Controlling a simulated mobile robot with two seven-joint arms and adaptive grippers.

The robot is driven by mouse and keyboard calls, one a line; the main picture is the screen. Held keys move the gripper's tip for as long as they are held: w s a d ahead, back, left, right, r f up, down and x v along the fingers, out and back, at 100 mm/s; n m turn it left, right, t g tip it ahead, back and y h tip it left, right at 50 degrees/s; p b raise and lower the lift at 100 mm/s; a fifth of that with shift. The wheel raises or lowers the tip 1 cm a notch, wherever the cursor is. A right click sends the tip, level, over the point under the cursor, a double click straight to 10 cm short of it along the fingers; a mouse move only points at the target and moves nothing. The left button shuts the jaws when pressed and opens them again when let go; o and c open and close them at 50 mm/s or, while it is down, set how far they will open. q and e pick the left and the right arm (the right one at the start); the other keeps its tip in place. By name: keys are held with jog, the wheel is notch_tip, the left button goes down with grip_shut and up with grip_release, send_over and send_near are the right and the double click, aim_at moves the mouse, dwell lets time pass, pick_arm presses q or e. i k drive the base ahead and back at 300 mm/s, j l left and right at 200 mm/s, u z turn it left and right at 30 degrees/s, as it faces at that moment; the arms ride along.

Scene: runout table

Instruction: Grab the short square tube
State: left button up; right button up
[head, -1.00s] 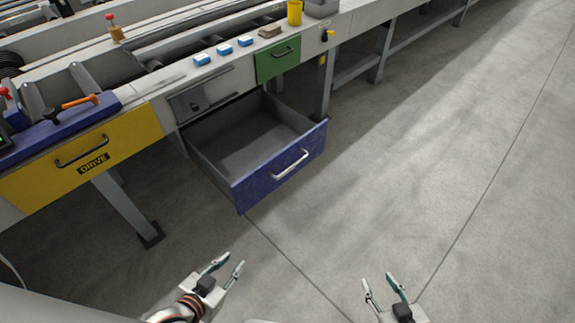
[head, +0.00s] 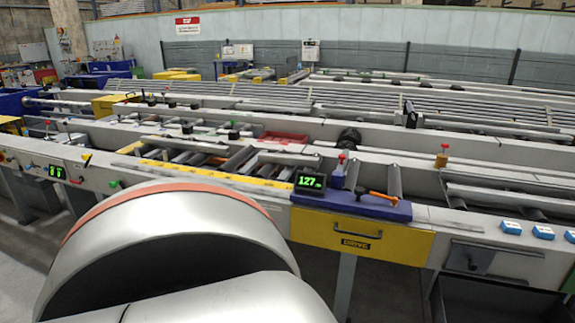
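I cannot single out a short square tube with certainty. Several long metal bars (head: 450,120) lie across the runout table (head: 470,165) in the head view. A grey bar-like piece (head: 393,181) stands out behind the orange-handled tool, but I cannot tell whether it is a tube or part of the table. Neither of my grippers is in view. A large rounded white part of my own body fills the lower left and hides part of the table front.
A yellow drawer (head: 330,232) marked DRIVE sits under a purple panel (head: 345,205) with a green 127 display (head: 311,181) and an orange-handled tool (head: 383,197). Blue blocks (head: 543,232) lie on the right ledge. An open drawer's dark interior (head: 490,302) shows at bottom right.

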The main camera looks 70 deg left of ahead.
aim_at(267, 157)
jog(key=u, duration=0.45)
jog(key=j+u, duration=0.1)
jog(key=u, duration=0.75)
jog(key=j+u, duration=0.1)
jog(key=u, duration=0.75)
jog(key=i+j+z, duration=0.25)
jog(key=i+l, duration=0.05)
jog(key=i, duration=0.05)
